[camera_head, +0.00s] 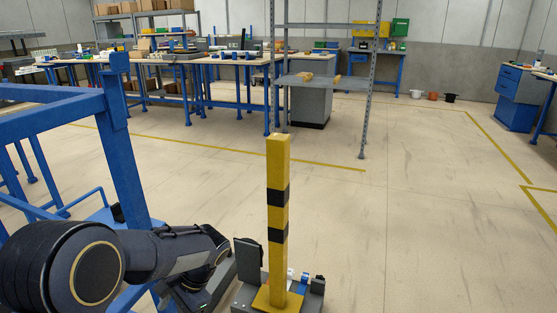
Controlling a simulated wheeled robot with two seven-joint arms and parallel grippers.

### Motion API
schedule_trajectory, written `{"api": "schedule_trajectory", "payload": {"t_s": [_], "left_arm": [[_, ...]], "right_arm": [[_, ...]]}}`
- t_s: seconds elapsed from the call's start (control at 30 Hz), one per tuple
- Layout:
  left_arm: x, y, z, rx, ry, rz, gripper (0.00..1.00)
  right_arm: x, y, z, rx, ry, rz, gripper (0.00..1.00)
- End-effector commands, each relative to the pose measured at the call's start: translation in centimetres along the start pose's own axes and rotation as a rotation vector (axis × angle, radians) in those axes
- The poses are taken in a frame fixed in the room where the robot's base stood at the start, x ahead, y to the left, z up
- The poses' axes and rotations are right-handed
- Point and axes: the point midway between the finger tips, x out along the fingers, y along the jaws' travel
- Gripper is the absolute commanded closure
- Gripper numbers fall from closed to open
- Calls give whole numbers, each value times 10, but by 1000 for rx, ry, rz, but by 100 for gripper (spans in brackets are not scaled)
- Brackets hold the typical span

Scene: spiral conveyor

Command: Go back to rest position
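My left arm comes in from the lower left, dark grey with a thick round joint, and reaches toward the bottom middle. The end of the arm with my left gripper (205,290) is low beside the blue frame, partly cut off by the bottom edge. Its fingers are not clear, so I cannot tell whether it is open or shut. No held object can be made out. My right arm and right gripper are not in view.
A yellow post (278,225) with black bands stands just right of my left arm, by a grey unit (250,260). A blue frame (125,150) rises at left. A metal shelf (310,82) and workbenches (225,62) stand behind. Floor at right is clear.

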Motion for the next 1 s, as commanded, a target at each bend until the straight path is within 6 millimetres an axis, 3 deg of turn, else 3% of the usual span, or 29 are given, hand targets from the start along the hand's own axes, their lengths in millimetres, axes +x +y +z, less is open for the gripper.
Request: {"api": "schedule_trajectory", "payload": {"t_s": [0.03,0.2,0.43,0.63,0.97,1.0], "left_arm": [[-4,3,20,-57,67,73,38],[-19,26,73,-238,282,282,38],[-41,68,132,-487,561,485,38],[-51,98,158,-647,727,571,38],[-55,131,176,-832,904,626,38],[-68,128,182,-834,905,629,38]], "right_arm": [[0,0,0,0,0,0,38],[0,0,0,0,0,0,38],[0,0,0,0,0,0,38],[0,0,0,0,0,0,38],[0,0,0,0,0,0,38],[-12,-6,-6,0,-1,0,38]]}}
